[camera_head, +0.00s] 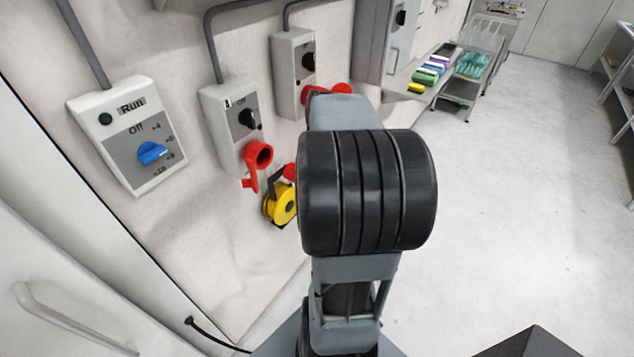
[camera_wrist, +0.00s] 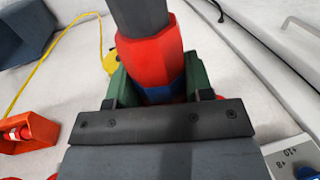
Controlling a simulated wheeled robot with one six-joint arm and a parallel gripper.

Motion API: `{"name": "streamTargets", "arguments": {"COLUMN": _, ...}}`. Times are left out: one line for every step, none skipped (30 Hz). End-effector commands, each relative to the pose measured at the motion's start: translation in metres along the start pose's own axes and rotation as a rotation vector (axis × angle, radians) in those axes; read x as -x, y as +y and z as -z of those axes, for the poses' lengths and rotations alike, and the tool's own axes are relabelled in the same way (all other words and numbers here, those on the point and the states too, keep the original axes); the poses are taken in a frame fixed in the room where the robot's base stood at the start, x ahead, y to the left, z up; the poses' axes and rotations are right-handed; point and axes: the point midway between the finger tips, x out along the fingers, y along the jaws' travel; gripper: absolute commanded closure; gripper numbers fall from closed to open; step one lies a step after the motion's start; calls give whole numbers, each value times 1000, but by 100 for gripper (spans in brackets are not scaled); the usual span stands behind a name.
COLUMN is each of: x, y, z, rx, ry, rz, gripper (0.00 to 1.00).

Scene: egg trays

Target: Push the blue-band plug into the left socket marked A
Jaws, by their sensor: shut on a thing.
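In the wrist view my gripper (camera_wrist: 159,88) has green fingers shut on a red plug (camera_wrist: 150,57) with a blue band (camera_wrist: 163,91) low between the fingers. A dark grey shaft or cable runs from the plug to the top edge. In the head view my arm hides the gripper and the plug. The left socket box (camera_head: 211,99) is on the wall, with a red socket (camera_head: 260,153) below it and a red flap hanging down. Its small mark is too small to read surely. The right socket box (camera_head: 284,65) has red parts (camera_head: 340,88) partly behind my arm.
A control box (camera_head: 93,106) with a blue knob is on the wall at left. A yellow reel (camera_head: 279,206) hangs below the left socket. A shelf with coloured boxes (camera_head: 427,74) and a cart (camera_head: 456,92) stand farther back. The floor (camera_head: 520,200) at right is clear.

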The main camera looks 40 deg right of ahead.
Motion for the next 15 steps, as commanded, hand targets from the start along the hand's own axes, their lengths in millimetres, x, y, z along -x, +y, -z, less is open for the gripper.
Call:
{"name": "streamTargets", "arguments": {"x": 1, "y": 0, "z": 6, "rx": 1, "ry": 1, "rz": -1, "gripper": 86}}
{"name": "streamTargets", "arguments": {"x": 1, "y": 0, "z": 10, "rx": 0, "ry": 1, "rz": -1, "gripper": 86}}
{"name": "streamTargets", "arguments": {"x": 1, "y": 0, "z": 15, "rx": 0, "ry": 1, "rz": 0, "gripper": 86}}
{"name": "streamTargets", "arguments": {"x": 1, "y": 1, "z": 18, "rx": 0, "ry": 1, "rz": -1, "gripper": 86}}
{"name": "streamTargets", "arguments": {"x": 1, "y": 1, "z": 22, "rx": 0, "ry": 2, "rz": -1, "gripper": 86}}
{"name": "streamTargets", "arguments": {"x": 1, "y": 1, "z": 26, "rx": -1, "ry": 2, "rz": -1, "gripper": 86}}
{"name": "streamTargets", "arguments": {"x": 1, "y": 0, "z": 30, "rx": 0, "ry": 1, "rz": -1, "gripper": 86}}
{"name": "streamTargets", "arguments": {"x": 1, "y": 0, "z": 33, "rx": 0, "ry": 2, "rz": -1, "gripper": 86}}
{"name": "streamTargets", "arguments": {"x": 1, "y": 0, "z": 37, "rx": 0, "ry": 2, "rz": -1, "gripper": 86}}
{"name": "streamTargets", "arguments": {"x": 1, "y": 0, "z": 40, "rx": 0, "ry": 1, "rz": -1, "gripper": 86}}
{"name": "streamTargets", "arguments": {"x": 1, "y": 0, "z": 43, "rx": 0, "ry": 1, "rz": -1, "gripper": 86}}
{"name": "streamTargets", "arguments": {"x": 1, "y": 0, "z": 46, "rx": 0, "ry": 1, "rz": -1, "gripper": 86}}
{"name": "streamTargets", "arguments": {"x": 1, "y": 0, "z": 48, "rx": 1, "ry": 1, "rz": -1, "gripper": 86}}
{"name": "streamTargets", "arguments": {"x": 1, "y": 0, "z": 51, "rx": 1, "ry": 1, "rz": -1, "gripper": 86}}
{"name": "streamTargets", "arguments": {"x": 1, "y": 0, "z": 54, "rx": 1, "ry": 1, "rz": -1, "gripper": 86}}
